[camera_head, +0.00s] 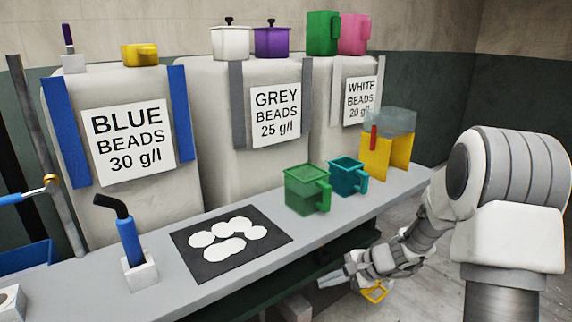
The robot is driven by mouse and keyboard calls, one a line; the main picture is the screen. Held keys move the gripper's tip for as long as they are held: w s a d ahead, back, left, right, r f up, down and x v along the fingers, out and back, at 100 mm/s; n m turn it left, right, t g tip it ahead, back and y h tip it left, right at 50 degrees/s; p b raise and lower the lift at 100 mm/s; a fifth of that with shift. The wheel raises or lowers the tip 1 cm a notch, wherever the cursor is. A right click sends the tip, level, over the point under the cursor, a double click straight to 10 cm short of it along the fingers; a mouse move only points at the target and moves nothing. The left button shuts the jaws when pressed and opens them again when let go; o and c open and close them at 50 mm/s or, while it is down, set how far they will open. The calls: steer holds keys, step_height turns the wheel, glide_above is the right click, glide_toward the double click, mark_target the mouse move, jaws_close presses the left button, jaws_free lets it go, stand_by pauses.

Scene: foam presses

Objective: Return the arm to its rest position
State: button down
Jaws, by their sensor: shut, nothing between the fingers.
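My arm (455,225) comes in from the right and reaches down and left in front of the bench. My gripper (326,282) is at its end, just off the front edge of the bench and below its top. It is shut and empty. No other thing is touching its fingertips. A small yellow piece (375,291) shows just below the wrist; I cannot tell whether it is part of the arm or behind it.
The grey bench (217,281) carries a black mat (186,236) with several white discs, a green mug (305,191), a teal mug (349,175), a yellow stand (383,160) and a blue-handled tool (131,242) in a white block. Large bead bins (205,180) stand behind. Floor at right is clear.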

steer(key=s+a+r+n+h, duration=0.1)
steer(key=s+a+r+n, duration=0.1)
steer(key=s+r+n, duration=0.35)
steer(key=s+d+r+n+t+h, duration=0.1)
steer(key=s+d+r+n+h, duration=0.25)
steer(key=s+r, duration=0.55)
steer(key=s+d+r+n+h, duration=0.2)
steer(key=s+r+n+h, duration=0.3)
steer(key=s, duration=0.7)
step_height(320, 180, up, 21)
steer(key=y+p, duration=0.1)
steer(key=p, duration=1.9)
steer(key=shift+s, duration=0.3)
